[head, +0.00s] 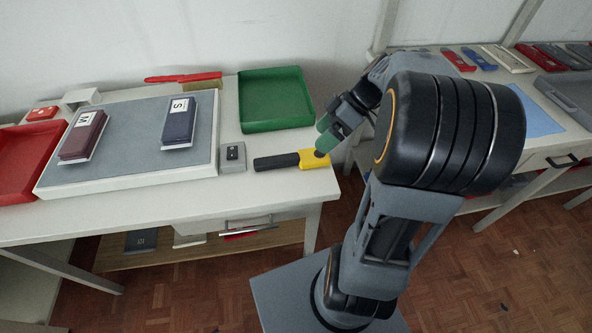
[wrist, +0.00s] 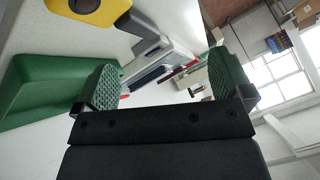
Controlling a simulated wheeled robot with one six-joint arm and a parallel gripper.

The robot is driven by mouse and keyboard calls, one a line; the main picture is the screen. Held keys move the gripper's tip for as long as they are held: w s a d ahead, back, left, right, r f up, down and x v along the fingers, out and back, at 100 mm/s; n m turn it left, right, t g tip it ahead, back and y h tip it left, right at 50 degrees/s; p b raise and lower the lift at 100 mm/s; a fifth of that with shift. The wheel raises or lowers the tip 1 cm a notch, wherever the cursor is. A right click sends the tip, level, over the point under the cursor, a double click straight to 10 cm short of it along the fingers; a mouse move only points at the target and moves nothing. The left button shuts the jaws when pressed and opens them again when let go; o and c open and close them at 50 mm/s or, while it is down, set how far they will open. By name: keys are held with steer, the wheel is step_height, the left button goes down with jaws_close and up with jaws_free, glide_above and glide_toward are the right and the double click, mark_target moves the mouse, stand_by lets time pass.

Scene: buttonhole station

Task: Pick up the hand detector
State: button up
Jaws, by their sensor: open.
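The hand detector lies on the worktable near its right front corner, with a yellow head (head: 313,160) at the right and a black handle (head: 275,162) pointing left. In the wrist view its yellow head (wrist: 98,10) is at the top left, partly cut off by the frame edge, outside the space between my fingers. My gripper (head: 328,133) is open, its green pads just above and beside the yellow head in the head view. In the wrist view nothing sits between the pads of my gripper (wrist: 167,82). Contact with the detector cannot be told.
A green tray (head: 273,118) stands behind the detector. A small grey box (head: 232,158) stands left of the handle. Further left, a raised grey board (head: 130,135) carries a maroon pack (head: 82,138) and a navy pack (head: 179,122). A second table (head: 540,150) stands at the right.

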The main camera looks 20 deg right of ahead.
mark_target(290, 156)
steer(key=w+d+f+n+t+y+b, duration=0.2)
steer(key=d+f+n+y+b, duration=0.15)
steer(key=d, duration=0.25)
steer(key=shift+n, duration=0.55)
steer(key=x, duration=1.3)
steer(key=shift+w+a, duration=0.15)
steer(key=shift+a, duration=0.05)
steer(key=shift+c, duration=0.2)
steer(key=c, duration=1.1)
steer(key=shift+r, duration=0.1)
